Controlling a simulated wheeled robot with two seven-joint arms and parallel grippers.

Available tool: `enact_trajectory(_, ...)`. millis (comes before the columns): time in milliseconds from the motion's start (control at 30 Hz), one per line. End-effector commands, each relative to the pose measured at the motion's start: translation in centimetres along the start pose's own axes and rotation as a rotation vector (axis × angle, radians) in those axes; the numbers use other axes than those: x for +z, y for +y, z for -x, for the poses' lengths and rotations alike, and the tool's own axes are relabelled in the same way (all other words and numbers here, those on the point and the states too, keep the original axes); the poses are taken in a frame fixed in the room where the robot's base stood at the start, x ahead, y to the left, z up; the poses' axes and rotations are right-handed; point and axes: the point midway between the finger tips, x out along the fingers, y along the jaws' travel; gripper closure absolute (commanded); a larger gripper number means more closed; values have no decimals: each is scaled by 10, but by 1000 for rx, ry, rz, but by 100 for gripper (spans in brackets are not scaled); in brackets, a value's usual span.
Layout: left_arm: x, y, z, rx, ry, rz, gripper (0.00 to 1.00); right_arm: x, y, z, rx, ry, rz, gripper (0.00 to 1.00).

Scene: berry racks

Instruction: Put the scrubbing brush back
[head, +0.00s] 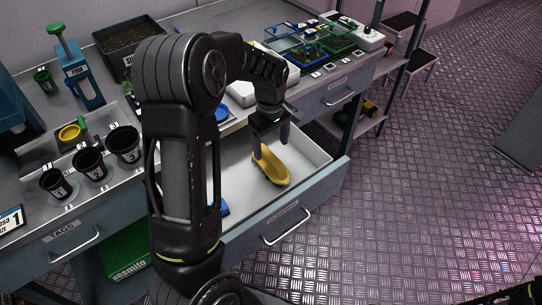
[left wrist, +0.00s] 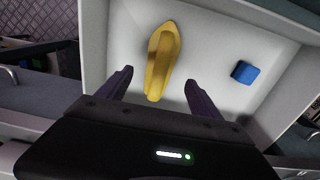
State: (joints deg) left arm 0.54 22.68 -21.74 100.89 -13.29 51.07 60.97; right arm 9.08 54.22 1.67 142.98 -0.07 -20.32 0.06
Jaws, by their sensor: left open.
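The scrubbing brush (head: 271,166) is yellow and long and lies in the open drawer (head: 312,154). It also shows in the left wrist view (left wrist: 163,60), lying on the pale drawer floor with its near end toward my fingers. My left gripper (head: 270,140) is over the drawer, at the far end of the brush in the head view. In the left wrist view its two fingers (left wrist: 159,88) are apart, with the brush's near end between or just beyond them. I cannot tell whether they touch it. My right gripper is not in view.
A blue block (left wrist: 245,72) lies in the drawer beside the brush. Black cups (head: 123,143) stand on the bench at the left. A dark soil tray (head: 128,36) and a clear-lidded seedling tray (head: 310,45) are farther back.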

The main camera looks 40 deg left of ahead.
Motion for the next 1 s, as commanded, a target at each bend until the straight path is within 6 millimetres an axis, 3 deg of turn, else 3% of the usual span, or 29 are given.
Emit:
enact_trajectory(100, 0, 0, 20, 2, 1, 0, 25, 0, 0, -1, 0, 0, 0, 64)
enact_trajectory(300, 0, 0, 34, -1, 1, 1, 25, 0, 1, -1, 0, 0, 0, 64)
enact_trajectory(1000, 0, 0, 34, -2, 0, 1, 25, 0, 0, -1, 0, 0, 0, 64)
